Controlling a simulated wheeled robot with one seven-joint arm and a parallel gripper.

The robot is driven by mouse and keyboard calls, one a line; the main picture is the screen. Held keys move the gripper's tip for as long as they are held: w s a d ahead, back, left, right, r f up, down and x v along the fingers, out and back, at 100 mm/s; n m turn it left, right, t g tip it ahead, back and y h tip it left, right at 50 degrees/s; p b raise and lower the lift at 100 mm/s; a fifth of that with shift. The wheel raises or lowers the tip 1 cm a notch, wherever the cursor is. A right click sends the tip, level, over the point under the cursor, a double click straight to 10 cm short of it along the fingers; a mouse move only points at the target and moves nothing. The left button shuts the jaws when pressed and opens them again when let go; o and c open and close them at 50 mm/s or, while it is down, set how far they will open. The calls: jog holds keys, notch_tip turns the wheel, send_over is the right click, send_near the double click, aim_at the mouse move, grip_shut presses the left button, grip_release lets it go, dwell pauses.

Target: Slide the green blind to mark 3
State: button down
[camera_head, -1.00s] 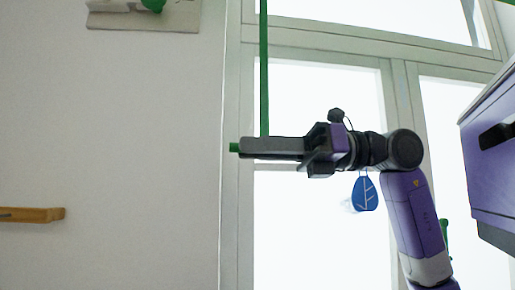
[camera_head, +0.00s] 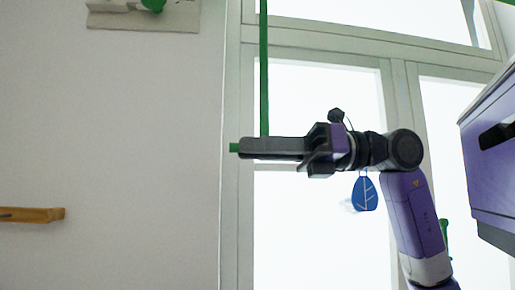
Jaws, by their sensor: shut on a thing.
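The green blind shows as a narrow vertical green strip (camera_head: 264,70) in front of the window, running from the top edge of the head view down to my gripper. A small green end (camera_head: 234,147) sticks out to the left past my fingertips. My gripper (camera_head: 262,149) points left, lies level and is shut on the green piece at the foot of the strip. The fingers hide most of that piece. I cannot make out mark 3 or any other numbered mark.
A tall white-framed window (camera_head: 312,100) stands behind my arm. A blue leaf-shaped tag (camera_head: 364,194) hangs below my wrist. A wooden rail (camera_head: 30,215) is on the left wall, and a pale shelf (camera_head: 145,17) with a green object is above it. The wall between is clear.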

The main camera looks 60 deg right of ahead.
jog(key=shift+d+f, duration=0.1)
jog(key=shift+d, duration=0.05)
notch_tip(320, 180, down, 55)
jog(key=b, duration=3.9)
jog(key=shift+b, duration=0.35)
jog(key=c, duration=1.4)
grip_release()
jog(key=p+v, duration=0.1)
jog(key=v, duration=0.6)
jog(key=shift+s+d+p, duration=0.25)
jog(key=shift+s+p, duration=0.05)
jog(key=shift+p, duration=0.1)
